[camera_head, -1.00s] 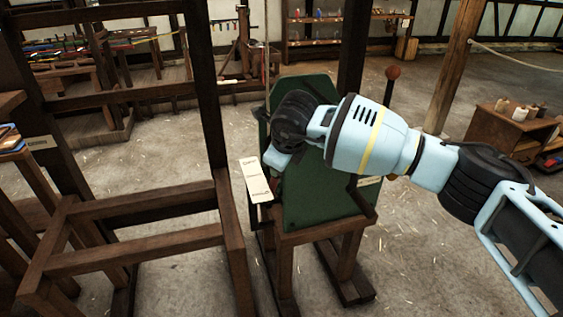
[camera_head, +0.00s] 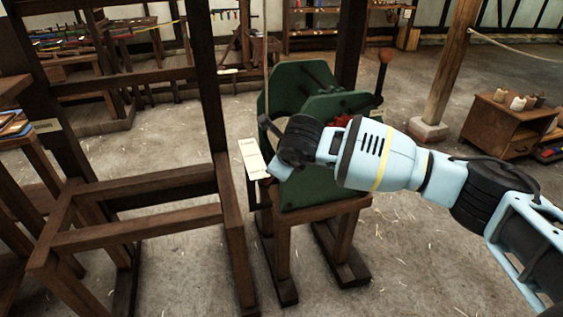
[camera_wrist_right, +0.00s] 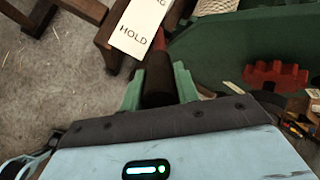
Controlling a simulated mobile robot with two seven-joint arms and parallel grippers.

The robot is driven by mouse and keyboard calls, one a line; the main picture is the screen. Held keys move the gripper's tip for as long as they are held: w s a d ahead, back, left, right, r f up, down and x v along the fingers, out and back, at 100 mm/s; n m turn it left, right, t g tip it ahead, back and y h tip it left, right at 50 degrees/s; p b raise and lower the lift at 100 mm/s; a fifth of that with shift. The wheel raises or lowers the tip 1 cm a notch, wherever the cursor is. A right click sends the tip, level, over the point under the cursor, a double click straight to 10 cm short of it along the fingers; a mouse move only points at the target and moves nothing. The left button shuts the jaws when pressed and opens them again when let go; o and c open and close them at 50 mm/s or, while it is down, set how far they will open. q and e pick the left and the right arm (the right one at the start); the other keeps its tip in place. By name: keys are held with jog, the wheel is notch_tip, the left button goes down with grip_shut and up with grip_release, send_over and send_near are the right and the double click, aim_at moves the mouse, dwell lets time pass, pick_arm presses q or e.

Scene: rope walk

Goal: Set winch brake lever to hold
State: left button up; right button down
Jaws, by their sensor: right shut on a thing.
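The green winch (camera_head: 320,106) stands on a wooden stand in the middle of the head view. A pale label plate (camera_head: 253,159) is at its left side. In the right wrist view the plate (camera_wrist_right: 135,32) reads HOLD at its near end; its upper word is cut off. The brake lever (camera_wrist_right: 158,76) has a dark grip and a red part beyond it, beside the plate's HOLD end. My right gripper (camera_wrist_right: 159,88) is shut on the dark grip, one green finger on each side. In the head view my own wrist hides the fingers and lever. My left gripper is not in view.
A crank with a round reddish knob (camera_head: 385,56) rises at the winch's right. A red toothed part (camera_wrist_right: 275,76) sits on the winch. A wooden frame (camera_head: 140,235) stands close on the left, and a post (camera_head: 452,70) on the right. The floor at front right is clear.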

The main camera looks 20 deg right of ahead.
jog(key=shift+s+f, duration=0.15)
jog(key=shift+f, duration=0.3)
jog(key=c, duration=1.4)
grip_release()
jog(key=shift+c, duration=0.2)
jog(key=o, duration=0.4)
jog(key=shift+s+r, duration=0.1)
jog(key=shift+r, duration=0.1)
jog(key=shift+r, duration=0.25)
jog(key=v, duration=0.7)
jog(key=shift+s, duration=0.2)
